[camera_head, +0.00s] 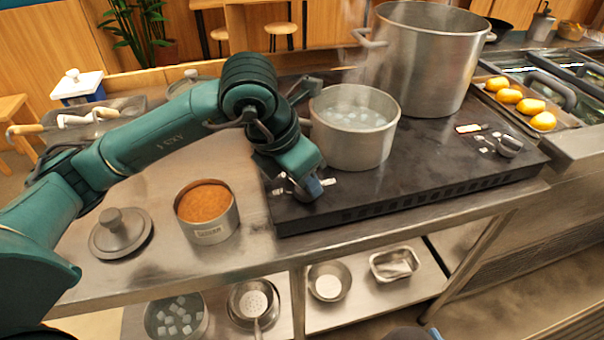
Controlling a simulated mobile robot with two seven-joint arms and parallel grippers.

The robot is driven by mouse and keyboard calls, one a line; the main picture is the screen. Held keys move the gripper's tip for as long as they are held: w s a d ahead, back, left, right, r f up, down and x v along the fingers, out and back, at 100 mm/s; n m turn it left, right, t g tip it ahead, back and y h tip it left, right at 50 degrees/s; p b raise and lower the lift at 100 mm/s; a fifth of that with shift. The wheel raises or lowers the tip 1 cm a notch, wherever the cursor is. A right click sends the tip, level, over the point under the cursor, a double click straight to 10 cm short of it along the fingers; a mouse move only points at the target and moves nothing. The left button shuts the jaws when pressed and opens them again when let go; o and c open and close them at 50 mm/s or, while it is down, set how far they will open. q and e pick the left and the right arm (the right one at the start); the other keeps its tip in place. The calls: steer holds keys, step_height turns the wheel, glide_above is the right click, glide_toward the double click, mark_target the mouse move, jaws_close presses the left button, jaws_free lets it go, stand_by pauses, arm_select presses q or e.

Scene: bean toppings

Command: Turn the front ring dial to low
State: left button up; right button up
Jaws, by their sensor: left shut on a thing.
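The black cooktop (440,170) sits on the metal counter. A dial (303,191) is at its front left corner, mostly hidden by my left gripper. My left gripper (306,190) reaches down over this corner and is shut on the dial. The dial's setting cannot be read. Another silver dial (509,146) with small markings shows at the cooktop's right side. A small steaming pot (352,150) with pale cubes in liquid stands right behind my left gripper. A large steaming pot (425,65) stands behind it. My right gripper is not in view.
A tin of orange-brown powder (208,228) and a grey lid (120,233) are on the counter at left. A tray of yellow fruit (519,101) is at right. Bowls (328,282) sit on the lower shelf. The cooktop's front right is clear.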

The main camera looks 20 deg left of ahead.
arm_select(q)
steer(key=o, duration=1)
steer(key=v, duration=1.3)
